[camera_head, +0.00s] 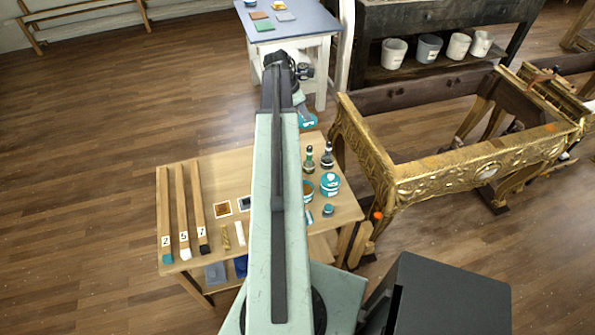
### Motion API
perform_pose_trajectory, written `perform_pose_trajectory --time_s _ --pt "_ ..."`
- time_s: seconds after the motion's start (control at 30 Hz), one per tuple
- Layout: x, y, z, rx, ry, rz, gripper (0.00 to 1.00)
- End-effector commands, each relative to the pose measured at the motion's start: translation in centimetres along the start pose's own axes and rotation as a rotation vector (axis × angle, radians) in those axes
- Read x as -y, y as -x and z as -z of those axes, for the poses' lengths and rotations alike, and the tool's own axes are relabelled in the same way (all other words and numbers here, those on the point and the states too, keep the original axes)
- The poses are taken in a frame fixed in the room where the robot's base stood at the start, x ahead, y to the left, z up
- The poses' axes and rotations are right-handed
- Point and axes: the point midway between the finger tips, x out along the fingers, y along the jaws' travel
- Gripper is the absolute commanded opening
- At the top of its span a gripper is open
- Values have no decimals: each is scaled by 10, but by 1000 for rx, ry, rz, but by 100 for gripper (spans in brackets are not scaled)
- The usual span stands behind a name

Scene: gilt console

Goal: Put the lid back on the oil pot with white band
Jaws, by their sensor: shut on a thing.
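My gripper (305,114) is shut on a teal lid (309,122) and holds it up beyond the far edge of the wooden table, in front of the white-legged table. An open teal pot (309,197) with brown contents stands on the wooden table, partly hidden behind my arm. Beside it on the right stands another teal pot (330,188) with white markings and a lid-like top. A white band on the open pot is too small or hidden to tell. The held lid is apart from both pots.
Two dark bottles (327,158) stand behind the pots, and a small teal-topped jar (328,210) stands in front. Numbered wooden strips (181,205) lie at the left of the wooden table (230,175). A gilt console (430,170) stands close on the right.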

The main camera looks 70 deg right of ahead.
Motion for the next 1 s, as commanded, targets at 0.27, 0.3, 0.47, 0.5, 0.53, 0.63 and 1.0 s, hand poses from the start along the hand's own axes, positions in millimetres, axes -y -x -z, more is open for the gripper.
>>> perform_pose_trajectory --time_s 0.27,0.3,0.47,0.5,0.53,0.63,1.0 --pt "19 -42 28 0 -11 5 0" --pt "25 -55 37 0 -15 7 0" --pt "55 -114 77 0 -38 15 0" --pt "63 -129 87 0 -44 17 0" --pt "69 -140 94 0 -50 19 0" --pt "86 -167 114 0 -64 26 0" --pt "97 -177 123 0 -77 31 0"
